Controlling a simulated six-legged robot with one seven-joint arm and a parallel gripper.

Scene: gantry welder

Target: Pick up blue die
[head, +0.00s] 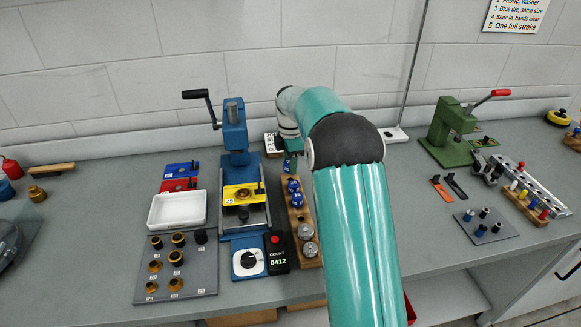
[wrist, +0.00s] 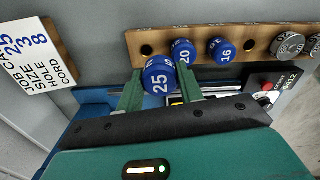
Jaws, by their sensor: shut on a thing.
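My gripper (wrist: 158,88) is shut on a blue die (wrist: 158,75) marked 25. The green fingers stand on either side of it in the wrist view. In the head view my gripper (head: 291,152) is at the far end of the wooden rack (head: 306,234), with the held blue die (head: 288,166) partly hidden below it. Two other blue dies, marked 20 (wrist: 182,52) and 16 (wrist: 222,49), stand in the rack. An empty hole (wrist: 147,50) shows at the rack's end. I cannot tell whether the held die is fully clear of the rack.
A blue hand press (head: 235,140) with a yellow plate (head: 243,194) stands left of the rack. A counter box (head: 277,252) is close by. A green press (head: 452,130) stands right.

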